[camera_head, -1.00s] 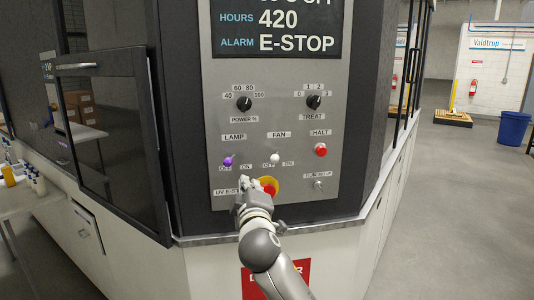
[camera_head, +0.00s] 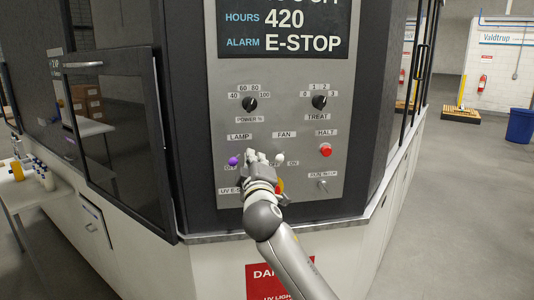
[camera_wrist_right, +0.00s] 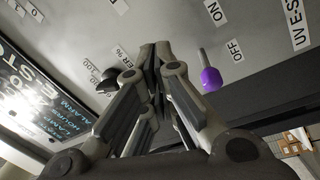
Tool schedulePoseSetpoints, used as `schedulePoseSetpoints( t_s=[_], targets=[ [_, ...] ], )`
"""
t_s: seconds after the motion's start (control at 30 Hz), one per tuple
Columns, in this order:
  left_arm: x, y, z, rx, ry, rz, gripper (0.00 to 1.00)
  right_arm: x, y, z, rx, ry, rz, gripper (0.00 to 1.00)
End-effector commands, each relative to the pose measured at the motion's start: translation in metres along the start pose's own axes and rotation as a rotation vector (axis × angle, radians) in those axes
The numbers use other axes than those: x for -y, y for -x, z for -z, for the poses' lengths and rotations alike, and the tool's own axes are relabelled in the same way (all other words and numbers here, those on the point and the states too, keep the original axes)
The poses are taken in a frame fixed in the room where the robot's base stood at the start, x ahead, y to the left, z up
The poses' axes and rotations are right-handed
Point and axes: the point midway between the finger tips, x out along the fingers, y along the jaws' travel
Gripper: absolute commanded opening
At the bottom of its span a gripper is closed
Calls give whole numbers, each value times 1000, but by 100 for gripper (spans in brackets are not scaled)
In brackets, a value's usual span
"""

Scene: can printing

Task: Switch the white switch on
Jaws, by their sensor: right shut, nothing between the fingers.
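The white switch (camera_head: 280,158) sits below the FAN label on the grey control panel (camera_head: 334,128), between OFF and ON labels. My right gripper (camera_head: 254,155) is just left of it, between it and the purple switch (camera_head: 233,160) under LAMP. The gripper is shut and empty, its fingers pressed together in the right wrist view (camera_wrist_right: 155,52). That view also shows the purple switch to the right of the fingertips, but not the white switch. Whether the fingertips touch the panel cannot be told. My left gripper is out of view.
The yellow-and-red emergency stop (camera_head: 280,186) is partly hidden behind my right gripper. A red HALT button (camera_head: 325,150) and a small key switch (camera_head: 322,185) are to the right. Two black knobs (camera_head: 249,104) (camera_head: 319,102) sit above. An open dark door (camera_head: 120,140) stands left.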

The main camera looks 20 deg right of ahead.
Motion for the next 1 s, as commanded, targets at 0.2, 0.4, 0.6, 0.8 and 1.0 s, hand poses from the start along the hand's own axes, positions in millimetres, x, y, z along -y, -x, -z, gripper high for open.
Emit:
schedulePoseSetpoints(
  t_s=[0.2,0.4,0.6,0.8,1.0],
  targets=[
    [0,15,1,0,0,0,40,-3,-33,1,2,0,2,0],
    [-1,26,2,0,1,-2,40,-2,-55,-2,3,0,3,0],
    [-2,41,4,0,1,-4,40,-2,-44,-28,3,0,2,0],
    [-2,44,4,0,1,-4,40,0,-40,-38,0,0,1,0],
    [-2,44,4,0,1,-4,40,1,-40,-38,0,-1,1,0]
  ],
)
